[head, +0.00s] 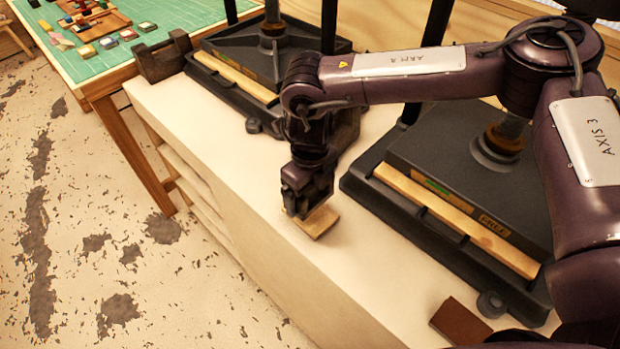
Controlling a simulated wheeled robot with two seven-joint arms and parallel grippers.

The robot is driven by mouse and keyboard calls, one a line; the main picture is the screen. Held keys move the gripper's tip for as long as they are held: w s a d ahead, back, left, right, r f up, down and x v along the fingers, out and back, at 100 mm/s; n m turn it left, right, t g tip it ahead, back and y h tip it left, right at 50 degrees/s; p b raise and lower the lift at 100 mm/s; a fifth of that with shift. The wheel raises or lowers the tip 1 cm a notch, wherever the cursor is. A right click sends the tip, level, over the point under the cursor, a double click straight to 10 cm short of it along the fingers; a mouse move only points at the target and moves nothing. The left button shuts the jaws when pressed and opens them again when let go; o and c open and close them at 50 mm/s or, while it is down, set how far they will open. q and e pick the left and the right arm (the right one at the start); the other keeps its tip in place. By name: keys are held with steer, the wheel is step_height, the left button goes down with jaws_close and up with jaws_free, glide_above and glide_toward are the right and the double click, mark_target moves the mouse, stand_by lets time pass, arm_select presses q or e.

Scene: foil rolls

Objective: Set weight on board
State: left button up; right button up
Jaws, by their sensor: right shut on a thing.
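A small light wooden board (318,222) is at the front edge of the pale cabinet top, between the two presses. My right gripper (298,211) points down at the board's left side and is shut on it. The fingertips are partly hidden, and I cannot tell whether the board rests flat or is slightly raised. A dark notched block (161,60), which looks like the weight, stands at the far left end of the cabinet top, apart from the gripper. My left gripper is not in view.
Two dark presses with wooden strips, a far one (236,88) and a near one (440,190), stand on the cabinet top (205,130). A brown flat piece (461,322) lies at the near end. A green-matted table (165,14) with small items adjoins at the back left.

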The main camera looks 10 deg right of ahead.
mark_target(310, 195)
step_height(310, 195, down, 3)
steer(key=shift+p, duration=0.4)
steer(key=shift+f, duration=0.3)
steer(key=o, duration=1.6)
steer(key=shift+f, duration=0.2)
steer(key=shift+o, duration=0.2)
steer(key=shift+s+r, duration=0.1)
steer(key=shift+r, duration=0.05)
step_height(310, 195, up, 12)
steer(key=b, duration=0.2)
steer(key=shift+b, duration=0.35)
